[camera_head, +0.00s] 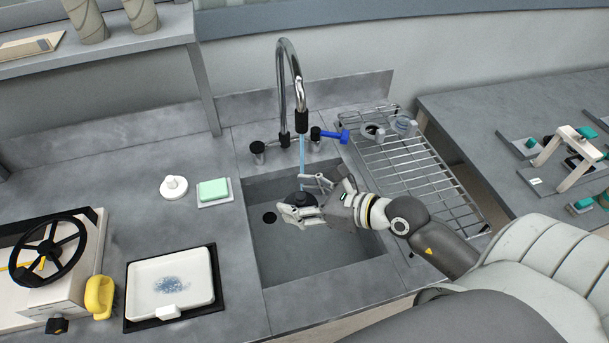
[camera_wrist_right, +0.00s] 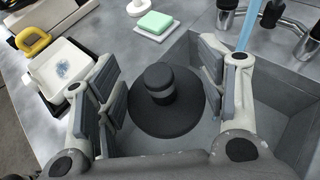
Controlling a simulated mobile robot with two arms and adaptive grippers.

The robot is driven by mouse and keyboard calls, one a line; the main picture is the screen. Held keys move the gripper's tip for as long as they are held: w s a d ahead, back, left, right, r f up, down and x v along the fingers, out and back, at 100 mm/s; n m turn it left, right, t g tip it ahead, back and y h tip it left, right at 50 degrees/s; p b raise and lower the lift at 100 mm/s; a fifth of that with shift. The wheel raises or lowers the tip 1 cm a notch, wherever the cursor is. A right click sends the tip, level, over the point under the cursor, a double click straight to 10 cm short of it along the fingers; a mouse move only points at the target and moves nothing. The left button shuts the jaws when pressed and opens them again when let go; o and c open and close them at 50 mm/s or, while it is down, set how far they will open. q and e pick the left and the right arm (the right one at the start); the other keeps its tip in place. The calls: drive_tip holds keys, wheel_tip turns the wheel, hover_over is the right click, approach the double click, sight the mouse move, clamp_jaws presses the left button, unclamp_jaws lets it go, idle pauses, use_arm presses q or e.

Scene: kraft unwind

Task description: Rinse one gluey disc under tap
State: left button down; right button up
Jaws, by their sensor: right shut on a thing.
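A dark disc with a round black knob (camera_head: 301,199) is in my right gripper (camera_head: 305,190), held over the grey sink basin (camera_head: 340,263). In the right wrist view the dark disc (camera_wrist_right: 160,122) sits between the two fingers, knob up. I cannot see any glue on it. The tap (camera_head: 300,90) is running. A thin blue stream of water (camera_head: 302,150) comes down to about where the gripper and disc are. In the wrist view the stream (camera_wrist_right: 248,25) passes behind the right-hand finger, so I cannot tell whether it hits the disc. My left gripper is not in view.
A white knobbed disc (camera_head: 173,188) and a green sponge (camera_head: 213,190) on a dish lie left of the sink. A white tray (camera_head: 148,279) with blue specks is nearer. A wire rack (camera_head: 425,174) with small round things stands right. A blue tap handle (camera_head: 342,136) sticks out.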

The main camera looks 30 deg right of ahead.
drive_tip(key=shift+s+a+r+p, duration=0.2)
drive_tip(key=shift+r+p, duration=0.2)
drive_tip(key=shift+p, duration=0.15)
drive_tip(key=s+a+r+p, duration=0.2)
drive_tip(key=p, duration=0.1)
drive_tip(key=shift+r, duration=0.15)
drive_tip(key=shift+s+a+r+p, duration=0.5)
drive_tip(key=shift+s+a+p, duration=0.1)
drive_tip(key=shift+p, duration=0.1)
drive_tip(key=shift+f, duration=0.1)
